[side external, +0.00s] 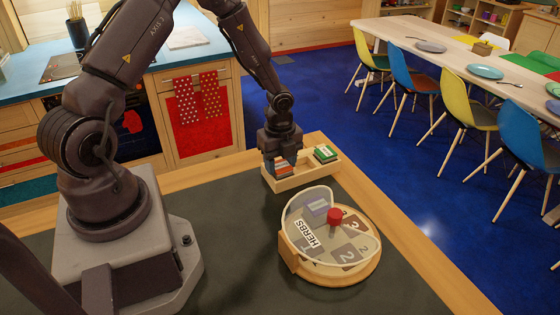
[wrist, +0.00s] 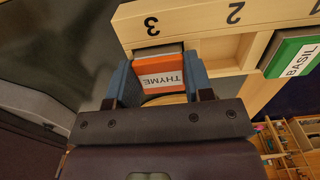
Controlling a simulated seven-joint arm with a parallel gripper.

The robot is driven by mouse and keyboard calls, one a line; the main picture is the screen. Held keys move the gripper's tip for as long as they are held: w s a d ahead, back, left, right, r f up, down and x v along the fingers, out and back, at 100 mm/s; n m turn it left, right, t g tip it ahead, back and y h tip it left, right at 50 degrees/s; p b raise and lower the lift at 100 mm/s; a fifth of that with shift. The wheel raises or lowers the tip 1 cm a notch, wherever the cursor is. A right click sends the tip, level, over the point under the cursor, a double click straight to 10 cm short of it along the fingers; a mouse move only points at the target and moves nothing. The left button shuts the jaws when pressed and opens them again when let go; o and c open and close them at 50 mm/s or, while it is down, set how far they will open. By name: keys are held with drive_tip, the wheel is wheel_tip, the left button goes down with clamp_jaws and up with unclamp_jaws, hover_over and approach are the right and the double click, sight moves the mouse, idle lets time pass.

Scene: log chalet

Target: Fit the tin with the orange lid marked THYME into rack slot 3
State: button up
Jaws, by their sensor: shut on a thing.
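The tin with the orange lid marked THYME (wrist: 160,72) is between the two blue fingers of my gripper (wrist: 163,82), which is shut on it. It also shows in the side external view (side external: 283,169), at the left end of the wooden rack (side external: 301,180). In the wrist view the tin lies in line with the number 3 on the rack rim (wrist: 185,24), over or inside slot 3. I cannot tell how deep it sits. The middle slot, marked 2, looks empty. A tin with a green lid marked BASIL (wrist: 292,58) is in the slot to its right, also seen from the side (side external: 325,153).
A round wooden turntable (side external: 335,277) with a clear cover, a HERBS label and a red knob (side external: 334,216) stands in front of the rack. A purplish item shows behind the cover. The dark worktop (side external: 230,215) is clear left of it. The worktop's wooden edge runs behind the rack.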

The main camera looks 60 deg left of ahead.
drive_tip(key=shift+f, duration=0.15)
drive_tip(key=o, duration=0.9)
drive_tip(key=shift+o, duration=0.2)
wheel_tip(320, 180, up, 12)
wheel_tip(320, 180, up, 14)
drive_tip(key=n+t+y, duration=0.2)
drive_tip(key=n, duration=0.7)
hover_over(280, 164)
drive_tip(key=s+d, duration=0.6)
drive_tip(key=s+d+r+n+t+h, duration=0.2)
drive_tip(key=s+d+r+n, duration=0.3)
drive_tip(key=s+n, duration=0.3)
drive_tip(key=shift+s+d+r+n+t, duration=0.3)
drive_tip(key=shift+s+d+n+t, duration=0.15)
drive_tip(key=shift+s+t, duration=0.45)
